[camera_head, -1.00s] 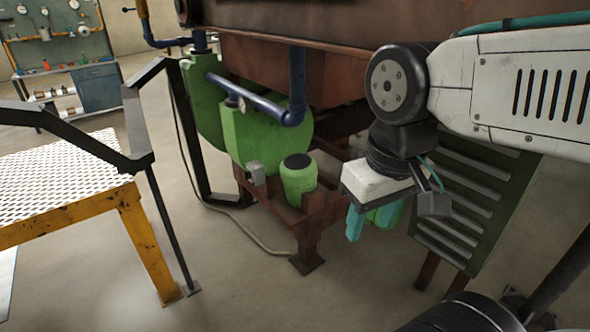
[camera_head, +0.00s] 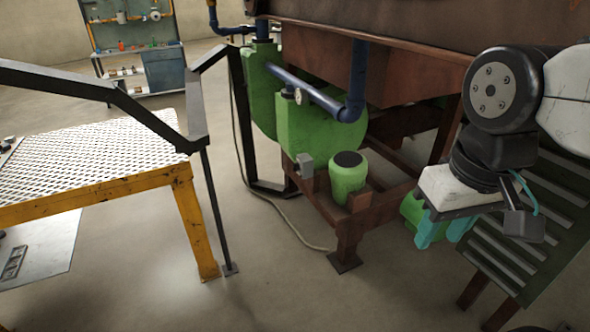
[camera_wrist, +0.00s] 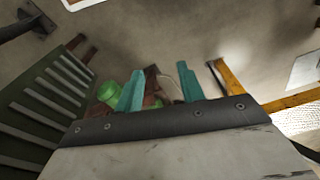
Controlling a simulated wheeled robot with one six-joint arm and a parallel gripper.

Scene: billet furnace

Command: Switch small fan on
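The green fan unit (camera_head: 318,122) sits under the brown furnace body, with a blue pipe running over it. Its green motor (camera_head: 347,180) with a black cap stands in front on a brown frame. A small grey box (camera_head: 305,165) is beside the motor, at its left; it looks like a switch box, but its switch position is too small to tell. My gripper (camera_head: 445,232) hangs at the right, apart from the motor and box. Its two teal fingers are spread with nothing between them in the wrist view (camera_wrist: 160,90).
A yellow-framed platform (camera_head: 90,165) with a black railing (camera_head: 200,110) stands at the left. A slatted dark green panel (camera_head: 540,215) is close behind my gripper at the right. A cable lies on the floor (camera_head: 290,285), which is otherwise clear in front of the frame.

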